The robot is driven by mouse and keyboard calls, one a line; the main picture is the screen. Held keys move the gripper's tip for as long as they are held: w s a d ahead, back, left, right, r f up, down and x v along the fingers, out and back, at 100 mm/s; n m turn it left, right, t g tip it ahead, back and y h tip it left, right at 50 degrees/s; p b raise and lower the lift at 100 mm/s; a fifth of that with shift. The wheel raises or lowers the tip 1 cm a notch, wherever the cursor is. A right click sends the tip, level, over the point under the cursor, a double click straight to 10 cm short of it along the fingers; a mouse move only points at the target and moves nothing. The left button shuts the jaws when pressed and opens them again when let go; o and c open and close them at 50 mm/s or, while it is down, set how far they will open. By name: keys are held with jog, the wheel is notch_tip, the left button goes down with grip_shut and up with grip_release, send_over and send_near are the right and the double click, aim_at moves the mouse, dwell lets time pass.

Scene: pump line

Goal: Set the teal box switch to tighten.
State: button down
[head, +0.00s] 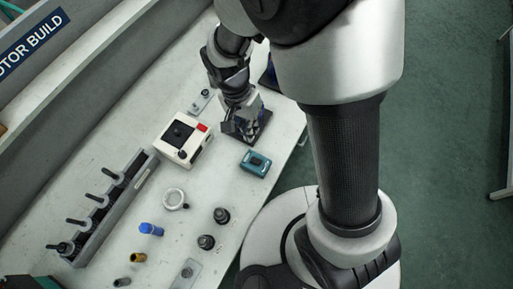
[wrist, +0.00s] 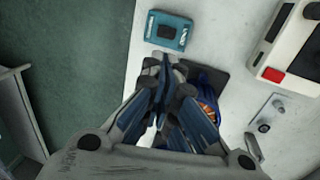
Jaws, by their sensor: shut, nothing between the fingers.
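The teal box (head: 255,162) lies on the white bench near its right edge. In the wrist view, the teal box (wrist: 183,41) is at the top, with a dark switch (wrist: 166,32) in its middle and pale lettering at both ends. The lettering is too small to read, and I cannot tell which way the switch is set. My gripper (wrist: 167,64) is shut and empty, its fingertips appearing just below the box's lower edge in the wrist view. In the head view, my gripper (head: 248,133) is just above and left of the box.
A white box with a black top and red button (head: 202,127) stands left of the teal box. A dark pad (wrist: 212,80) with a blue part lies under my gripper. A grey rack (head: 105,208), a pale ring (head: 173,198) and several small parts occupy the nearer bench.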

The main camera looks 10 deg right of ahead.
aim_at(257, 158)
jog(key=f+b, duration=0.1)
jog(key=f, duration=0.3)
jog(key=s+d+f+b, duration=0.1)
jog(key=f+b, duration=0.1)
jog(key=f, duration=0.3)
jog(key=d+f+b, duration=0.1)
jog(key=f, duration=0.3)
jog(key=shift+s+f+b, duration=0.25)
jog(key=shift+f+b, duration=0.05)
jog(key=shift+f, duration=0.1)
jog(key=shift+f, duration=0.1)
jog(key=shift+s+d+f+b, duration=0.2)
jog(key=shift+f+b, duration=0.2)
jog(key=shift+b, duration=0.4)
jog(key=shift+r, duration=0.2)
jog(key=shift+w, duration=0.1)
jog(key=shift+w+a, duration=0.5)
jog(key=shift+a, duration=0.2)
jog(key=shift+r, duration=0.1)
